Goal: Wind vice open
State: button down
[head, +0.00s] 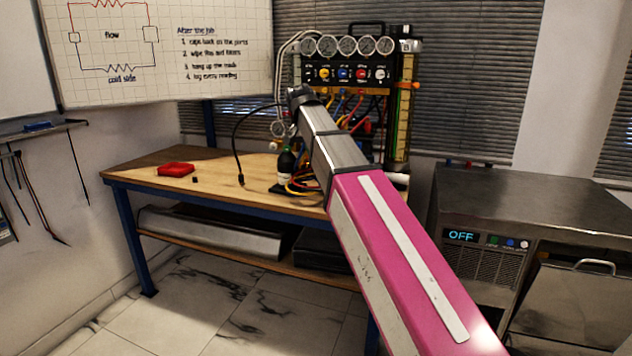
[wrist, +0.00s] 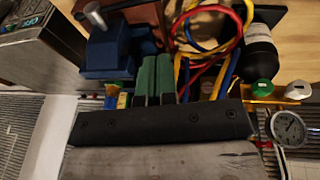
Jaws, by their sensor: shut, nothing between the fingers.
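A blue block-shaped body (wrist: 108,52), which looks like the vice, is in the upper left of the wrist view. A grey metal rod with a rounded end (wrist: 94,14) shows at its top, and I cannot tell whether it is the vice's handle. My gripper (wrist: 154,62) has its two green-faced fingers together and empty, just right of the blue body. I cannot tell whether they touch it. How far the vice's jaws are apart does not show. In the head view my arm covers the part of the bench where the vice might be, and my fingers are hidden.
Red, yellow and blue hoses (wrist: 212,40) and a dark bottle (wrist: 258,52) lie close right of my fingers. The gauge panel (head: 350,73) stands at the bench's back. A red object (head: 176,169) sits on the wooden bench (head: 225,190), whose left part is mostly clear.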

notch_tip(320, 180, up, 2)
jog(key=y, duration=0.1)
send_near(316, 190)
jog(key=w+f, duration=0.1)
jog(key=f, duration=0.2)
jog(key=w+d+f, duration=0.1)
jog(key=f, duration=0.1)
jog(key=shift+w, duration=0.35)
jog(key=shift+s+d+f, duration=0.1)
jog(key=shift+s+f, duration=0.05)
jog(key=shift+f, duration=0.7)
jog(key=shift+f, duration=0.2)
jog(key=shift+s+x, duration=0.15)
jog(key=shift+x, duration=0.5)
jog(key=shift+s+x, duration=0.1)
jog(key=shift+x, duration=0.6)
jog(key=shift+s+d+f, duration=0.1)
jog(key=shift+d+f, duration=0.05)
jog(key=shift+f, duration=1.5)
jog(key=shift+r, duration=0.1)
